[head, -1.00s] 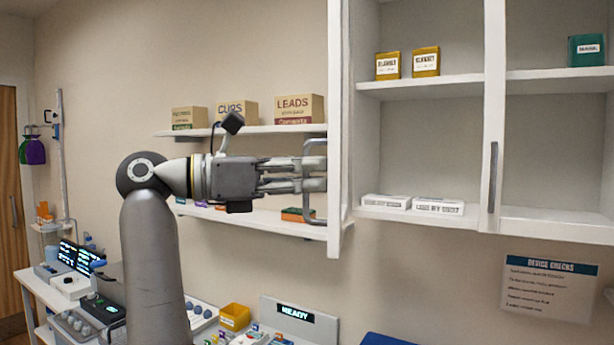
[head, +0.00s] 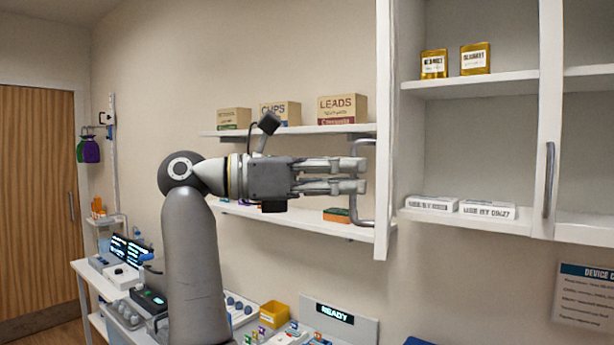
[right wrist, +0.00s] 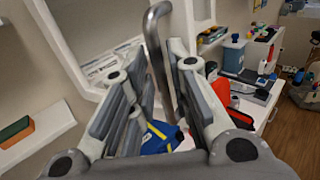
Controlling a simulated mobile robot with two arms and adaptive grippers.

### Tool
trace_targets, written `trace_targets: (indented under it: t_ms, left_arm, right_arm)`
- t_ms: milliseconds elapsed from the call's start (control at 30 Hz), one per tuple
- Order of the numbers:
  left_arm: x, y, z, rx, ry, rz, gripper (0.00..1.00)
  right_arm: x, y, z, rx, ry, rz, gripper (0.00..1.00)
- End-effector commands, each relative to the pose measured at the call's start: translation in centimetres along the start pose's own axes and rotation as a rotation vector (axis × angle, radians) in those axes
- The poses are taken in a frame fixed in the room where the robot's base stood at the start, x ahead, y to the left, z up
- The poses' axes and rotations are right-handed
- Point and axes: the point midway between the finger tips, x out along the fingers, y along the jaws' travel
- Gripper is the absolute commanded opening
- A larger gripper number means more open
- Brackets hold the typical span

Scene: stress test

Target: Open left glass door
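The left glass door (head: 384,120) stands swung out from the wall cabinet, seen nearly edge-on in the head view. Its grey bar handle (head: 360,215) is on the door's left side. My right gripper (head: 362,175) reaches in horizontally at the handle's height. In the right wrist view, the handle (right wrist: 157,45) runs between the fingers of my right gripper (right wrist: 160,75), which look apart with gaps beside the bar. Contact with the bar is hard to tell. My left gripper is not in view.
The open left bay of the cabinet (head: 470,88) holds gold boxes (head: 475,59) and white boxes (head: 487,210). The right door's handle (head: 549,180) is upright. Wall shelves (head: 290,130) with boxes are behind my arm. A cluttered counter with a READY display (head: 335,314) is below.

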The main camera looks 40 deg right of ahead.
Motion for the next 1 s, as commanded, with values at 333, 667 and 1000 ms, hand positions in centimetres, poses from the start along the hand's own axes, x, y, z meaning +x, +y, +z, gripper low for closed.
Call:
trace_targets:
  t_ms: [333, 667, 1000]
  left_arm:
    - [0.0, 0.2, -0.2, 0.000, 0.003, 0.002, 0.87]
    - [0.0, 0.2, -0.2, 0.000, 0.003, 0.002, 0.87]
    - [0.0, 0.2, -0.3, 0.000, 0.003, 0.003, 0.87]
  right_arm:
    - [-7.2, 0.0, 0.1, -0.003, -0.003, 0.003, 0.18]
    - [-10.3, -0.1, 0.0, -0.002, -0.001, 0.001, 0.18]
    - [-10.6, -0.1, 0.0, -0.001, 0.000, 0.000, 0.18]
